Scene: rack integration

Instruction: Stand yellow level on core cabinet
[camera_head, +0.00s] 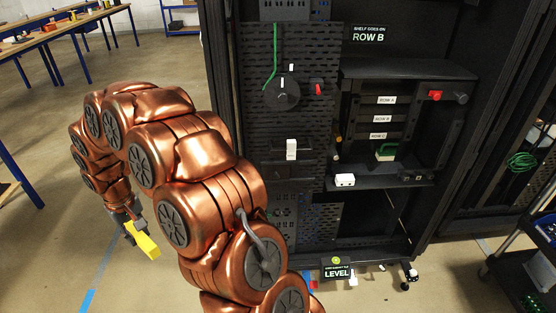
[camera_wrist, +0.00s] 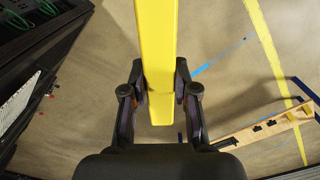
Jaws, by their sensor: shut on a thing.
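The yellow level (camera_head: 143,240) is a long yellow bar held out at the lower left of the head view. It also fills the upper middle of the wrist view (camera_wrist: 157,45), running out past the top edge. My gripper (camera_head: 128,219) is shut on it, with a dark finger on each side in the wrist view (camera_wrist: 160,98). The level is in the air over the floor, apart from the cabinet. The black core cabinet (camera_head: 345,140) stands open at the centre right. A sign marked LEVEL (camera_head: 337,272) is at its bottom front.
A dark cart (camera_head: 520,265) stands at the right. Workbenches (camera_head: 50,35) are at the back left. The floor left of my arm is mostly clear.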

